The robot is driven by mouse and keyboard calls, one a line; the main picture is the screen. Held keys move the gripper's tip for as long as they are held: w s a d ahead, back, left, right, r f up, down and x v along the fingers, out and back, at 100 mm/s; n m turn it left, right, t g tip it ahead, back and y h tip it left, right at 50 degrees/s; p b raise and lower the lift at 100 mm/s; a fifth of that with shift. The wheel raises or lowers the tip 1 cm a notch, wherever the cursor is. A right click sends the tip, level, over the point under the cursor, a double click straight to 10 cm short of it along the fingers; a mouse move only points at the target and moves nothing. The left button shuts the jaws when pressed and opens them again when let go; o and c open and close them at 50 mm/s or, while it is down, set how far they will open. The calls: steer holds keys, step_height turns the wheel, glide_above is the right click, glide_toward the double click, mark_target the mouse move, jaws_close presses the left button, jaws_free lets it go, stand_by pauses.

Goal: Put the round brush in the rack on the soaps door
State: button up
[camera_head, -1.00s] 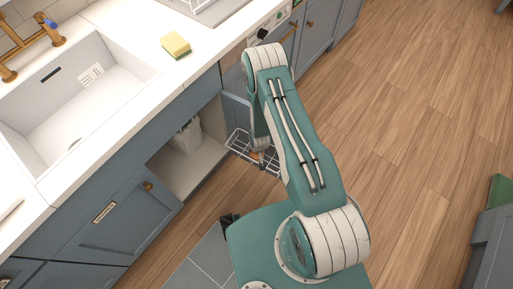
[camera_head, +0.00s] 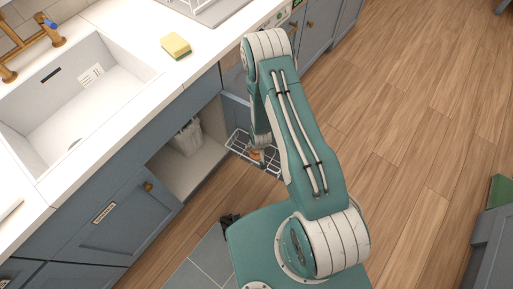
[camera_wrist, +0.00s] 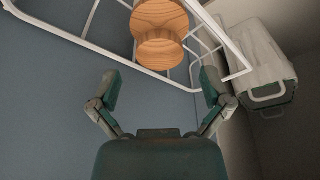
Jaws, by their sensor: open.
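The round brush shows as a turned, pale-orange wooden piece (camera_wrist: 160,35) at the top of the wrist view. It lies within the outline of the white wire rack (camera_wrist: 95,45); its bristles cannot be made out. In the head view the rack (camera_head: 237,142) hangs on the inside of the open blue door (camera_head: 236,108), and the brush is a small orange patch there, partly hidden by my arm. My gripper (camera_wrist: 161,90) is open, its fingers apart and empty, with the brush beyond the fingertips. The door also fills the left of the wrist view (camera_wrist: 55,95).
A white bin (camera_head: 187,138) stands inside the open cupboard; a white and green container (camera_wrist: 262,75) shows at right in the wrist view. The counter above holds a sink (camera_head: 70,110) and a sponge (camera_head: 176,46).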

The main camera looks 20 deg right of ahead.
steer(key=v, duration=0.7)
step_height(320, 180, up, 28)
steer(key=t, duration=0.1)
glide_above(258, 158)
steer(key=w, duration=0.2)
steer(key=s+r+t, duration=0.1)
steer(key=s+r, duration=1.9)
steer(key=shift+d+r, duration=0.15)
steer(key=shift+r, duration=0.2)
